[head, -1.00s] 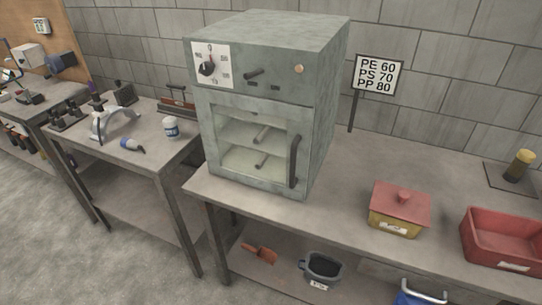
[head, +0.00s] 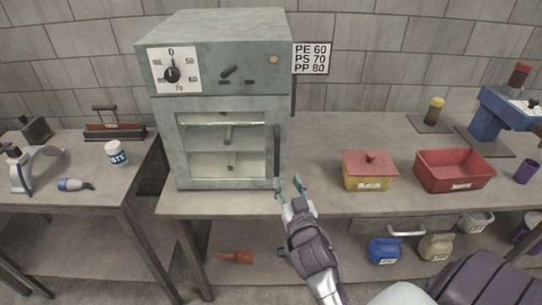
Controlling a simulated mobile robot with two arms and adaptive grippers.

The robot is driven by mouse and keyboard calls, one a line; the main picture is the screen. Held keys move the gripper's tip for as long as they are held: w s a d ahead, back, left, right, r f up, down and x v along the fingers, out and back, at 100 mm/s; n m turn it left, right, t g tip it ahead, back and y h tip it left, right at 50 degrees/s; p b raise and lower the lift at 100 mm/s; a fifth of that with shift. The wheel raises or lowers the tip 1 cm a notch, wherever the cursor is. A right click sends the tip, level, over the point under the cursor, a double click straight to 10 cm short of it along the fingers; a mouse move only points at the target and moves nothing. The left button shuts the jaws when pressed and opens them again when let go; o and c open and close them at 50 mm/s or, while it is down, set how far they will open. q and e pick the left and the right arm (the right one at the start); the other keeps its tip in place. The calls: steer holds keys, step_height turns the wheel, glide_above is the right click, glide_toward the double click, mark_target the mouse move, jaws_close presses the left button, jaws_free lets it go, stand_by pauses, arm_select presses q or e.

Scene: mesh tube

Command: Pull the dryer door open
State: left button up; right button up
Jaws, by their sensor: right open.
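The dryer (head: 220,100) is a grey-green metal box on the bench, with a dial and knobs on its upper panel. Its door (head: 182,150) has a glass window with shelves visible behind it, and the door looks shut. A dark vertical handle (head: 277,150) is on the door's right side. My right gripper (head: 289,184) is open and empty, its fingertips near the lower end of the handle. I cannot tell whether a finger touches it. My left gripper is not in view.
A yellow box with a red lid (head: 369,170) and a red bin (head: 454,171) stand on the bench to the right. A sign (head: 311,59) on a post stands beside the dryer. The bench (head: 335,135) is clear between dryer and box. A left table (head: 90,190) holds a white jar (head: 117,153).

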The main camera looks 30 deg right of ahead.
mark_target(278, 157)
steer(key=p+x, duration=0.2)
steer(key=x, duration=0.9)
steer(key=shift+w, duration=0.15)
steer(key=shift+w+d+f, duration=0.1)
steer(key=shift+w, duration=0.35)
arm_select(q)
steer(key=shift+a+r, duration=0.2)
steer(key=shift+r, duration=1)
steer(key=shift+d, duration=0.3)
arm_select(e)
jaws_close()
